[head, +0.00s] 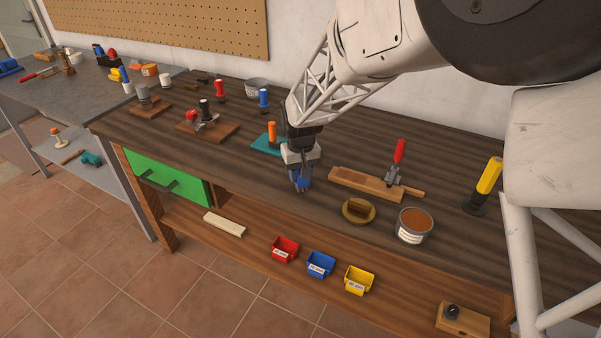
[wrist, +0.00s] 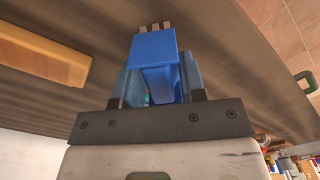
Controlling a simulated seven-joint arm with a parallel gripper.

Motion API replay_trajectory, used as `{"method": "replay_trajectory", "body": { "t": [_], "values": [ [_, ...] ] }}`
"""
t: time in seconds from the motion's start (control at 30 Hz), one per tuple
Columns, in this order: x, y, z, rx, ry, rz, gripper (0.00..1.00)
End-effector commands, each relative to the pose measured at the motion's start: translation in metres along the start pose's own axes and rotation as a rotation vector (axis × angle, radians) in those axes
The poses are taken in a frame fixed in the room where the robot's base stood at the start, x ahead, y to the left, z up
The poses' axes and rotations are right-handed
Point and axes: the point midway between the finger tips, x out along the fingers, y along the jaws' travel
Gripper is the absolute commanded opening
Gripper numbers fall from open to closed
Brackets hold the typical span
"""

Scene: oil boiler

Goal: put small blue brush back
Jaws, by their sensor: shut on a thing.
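The small blue brush (wrist: 155,60) is between the fingers of my gripper (wrist: 155,90) in the wrist view, with a blue body and short brownish bristles at its far end. In the head view my gripper (head: 301,176) points down near the front edge of the dark wooden bench (head: 245,180). The blue brush (head: 303,184) shows there as a small patch at the fingertips, apart from the objects around it. My fingers hide part of the brush.
A wooden block with a red-handled tool (head: 397,165) lies right of my gripper. A round olive dish (head: 347,211) and a can (head: 414,226) are nearer the front. An orange-handled tool on a teal base (head: 272,136) stands left. Red, blue and yellow bins (head: 321,265) sit below.

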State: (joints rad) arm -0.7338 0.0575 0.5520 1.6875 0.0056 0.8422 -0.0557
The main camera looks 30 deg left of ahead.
Motion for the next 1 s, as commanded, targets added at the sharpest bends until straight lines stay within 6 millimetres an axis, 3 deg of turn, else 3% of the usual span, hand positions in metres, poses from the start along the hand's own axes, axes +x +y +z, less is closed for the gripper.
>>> {"method": "replay_trajectory", "body": {
  "t": [0.17,0.2,0.37,0.77,1.0],
  "values": [
    [0.003,0.0,0.0,0.0,-0.001,0.0,0.19],
    [0.003,0.0,0.0,0.0,-0.001,0.0,0.39],
    [0.003,0.0,0.0,0.0,0.0,0.0,0.63],
    [0.0,0.0,0.0,0.0,0.001,0.0,0.63],
    [-0.019,0.0,0.0,0.0,0.002,0.0,0.63]
  ]
}}
